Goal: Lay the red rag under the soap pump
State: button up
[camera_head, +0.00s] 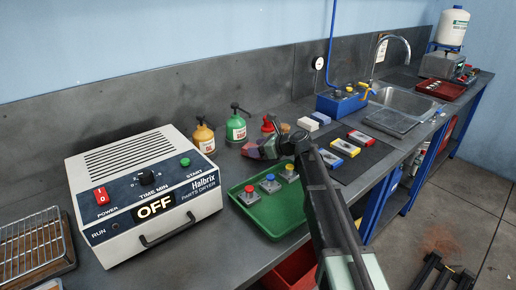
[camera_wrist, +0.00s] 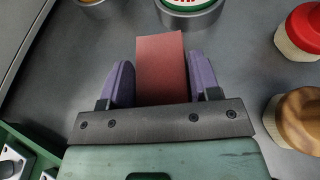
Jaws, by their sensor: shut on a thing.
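My gripper (camera_wrist: 150,88) is shut on the red rag (camera_wrist: 160,62), a flat dull-red piece standing out between the purple fingers in the wrist view. In the head view the rag (camera_head: 250,151) is partly hidden by my gripper (camera_head: 266,150), low over the bench. A green bottle with a black pump top (camera_head: 236,127) stands behind and left of it. Which is the soap pump, I cannot tell for sure.
A white parts dryer (camera_head: 145,190) showing OFF fills the left. A green tray (camera_head: 265,219) with several button-topped blocks lies in front of my gripper. In the wrist view a red-capped jar (camera_wrist: 300,32) and a brown round thing (camera_wrist: 296,118) stand at the right.

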jog(key=shift+f, duration=0.25)
jog(key=o, duration=1)
jog(key=shift+r, duration=0.1)
jog(key=shift+d, duration=0.1)
jog(key=p+v, duration=0.4)
jog(key=v, duration=0.6)
jog(key=shift+r, duration=0.15)
jog(key=shift+s+d, duration=0.2)
jog(key=shift+d, duration=0.05)
